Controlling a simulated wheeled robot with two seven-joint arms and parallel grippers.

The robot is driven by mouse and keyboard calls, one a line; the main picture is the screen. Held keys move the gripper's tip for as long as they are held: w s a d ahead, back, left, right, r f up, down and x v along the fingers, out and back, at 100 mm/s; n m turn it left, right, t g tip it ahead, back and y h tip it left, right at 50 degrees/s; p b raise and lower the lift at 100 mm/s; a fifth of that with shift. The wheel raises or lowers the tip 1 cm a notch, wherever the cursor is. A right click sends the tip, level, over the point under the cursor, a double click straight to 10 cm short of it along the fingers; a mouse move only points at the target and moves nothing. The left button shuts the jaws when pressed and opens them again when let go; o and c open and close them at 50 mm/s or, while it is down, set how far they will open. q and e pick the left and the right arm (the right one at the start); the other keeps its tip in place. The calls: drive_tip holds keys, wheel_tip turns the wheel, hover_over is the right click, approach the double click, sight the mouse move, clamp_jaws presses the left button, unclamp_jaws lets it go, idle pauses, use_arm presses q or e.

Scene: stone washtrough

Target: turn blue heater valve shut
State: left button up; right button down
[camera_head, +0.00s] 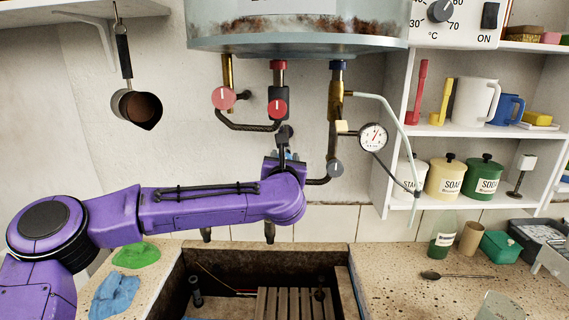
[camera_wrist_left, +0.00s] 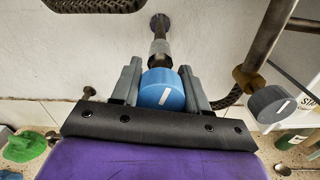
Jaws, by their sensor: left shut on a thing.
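The blue heater valve (camera_wrist_left: 162,90) is a round blue knob with a white line on its face, on a pipe stub coming out of the wall. The white line stands nearly upright, leaning slightly right at the top. My left gripper (camera_wrist_left: 160,82) is shut on the knob, one grey finger on each side. In the head view my purple left arm reaches from the left to the wall below the heater, and its wrist hides most of the knob. My right gripper is in neither view.
The rusty heater tank (camera_head: 297,30) hangs above, with red knobs (camera_head: 223,97) on its pipes. A grey knob (camera_wrist_left: 272,104) sits close right of my gripper. A pressure gauge (camera_head: 373,136) and hose are further right. The stone trough (camera_head: 268,254) lies below.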

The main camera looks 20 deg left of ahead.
use_arm(q)
drive_tip(key=m, duration=0.2)
drive_tip(key=shift+m+b, duration=0.35)
drive_tip(key=shift+m, duration=0.05)
drive_tip(key=m, duration=0.3)
drive_tip(key=shift+m, duration=0.3)
drive_tip(key=m, duration=0.3)
drive_tip(key=shift+r+m+p, duration=0.15)
drive_tip(key=shift+m+p, duration=0.75)
drive_tip(key=shift+m, duration=1.4)
drive_tip(key=o, duration=1.1)
drive_tip(key=shift+c, duration=0.2)
drive_tip(key=shift+s, duration=0.15)
